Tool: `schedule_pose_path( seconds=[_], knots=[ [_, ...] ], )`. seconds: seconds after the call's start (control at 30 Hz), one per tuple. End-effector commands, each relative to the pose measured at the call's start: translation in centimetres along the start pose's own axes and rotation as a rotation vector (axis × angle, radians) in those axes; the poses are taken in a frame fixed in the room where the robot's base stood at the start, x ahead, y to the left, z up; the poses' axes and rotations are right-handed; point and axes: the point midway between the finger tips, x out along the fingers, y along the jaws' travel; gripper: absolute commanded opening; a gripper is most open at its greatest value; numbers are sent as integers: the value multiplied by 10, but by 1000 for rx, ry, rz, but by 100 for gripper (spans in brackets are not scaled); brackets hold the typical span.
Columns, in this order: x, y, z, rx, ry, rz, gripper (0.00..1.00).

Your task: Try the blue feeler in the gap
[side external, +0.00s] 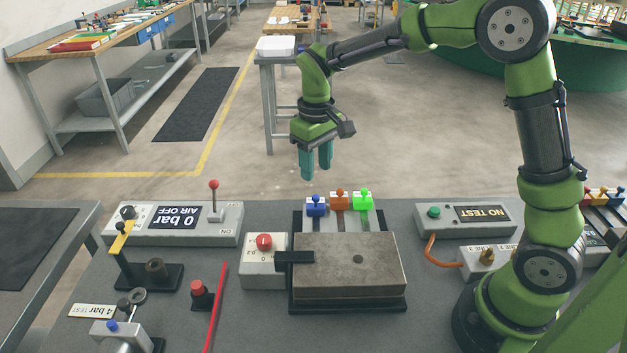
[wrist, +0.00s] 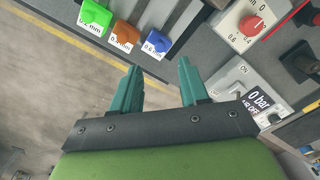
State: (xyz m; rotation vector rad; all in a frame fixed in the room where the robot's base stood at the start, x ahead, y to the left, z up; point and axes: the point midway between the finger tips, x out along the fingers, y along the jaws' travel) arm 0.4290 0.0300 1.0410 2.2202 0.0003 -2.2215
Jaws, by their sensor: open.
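The blue feeler (side external: 316,206) stands in a rack behind the metal block (side external: 345,268), left of an orange feeler (side external: 340,201) and a green feeler (side external: 364,200). In the wrist view the blue feeler (wrist: 158,44) carries a 0.6 mm label and lies just beyond my fingertips. My gripper (side external: 316,176) hangs above and slightly behind the blue feeler, fingers down, open and empty. In the wrist view my gripper (wrist: 160,68) shows two separated teal fingers with nothing between them. The gap at the block cannot be made out.
A box with a red dial (side external: 264,242) sits left of the block, with a black bar reaching onto the block. An air panel (side external: 175,222) reads 0 bar, AIR OFF, with a red-knobbed lever. A NO TEST panel (side external: 482,214) is at right. A red rod (side external: 215,308) lies front left.

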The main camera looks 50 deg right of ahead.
Motion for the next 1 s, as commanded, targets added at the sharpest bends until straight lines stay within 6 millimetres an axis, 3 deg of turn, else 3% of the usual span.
schedule_pose_path(
  seconds=[0.1,0.33,0.5,0.77,0.8,1.0],
  knots=[
    [27,0,1,1,-6,0,44],
    [62,0,0,1,-3,-1,44],
    [72,0,0,1,0,0,44],
    [74,0,0,1,1,0,44],
    [74,0,0,1,1,0,43],
    [74,0,0,1,1,0,12]
  ],
)
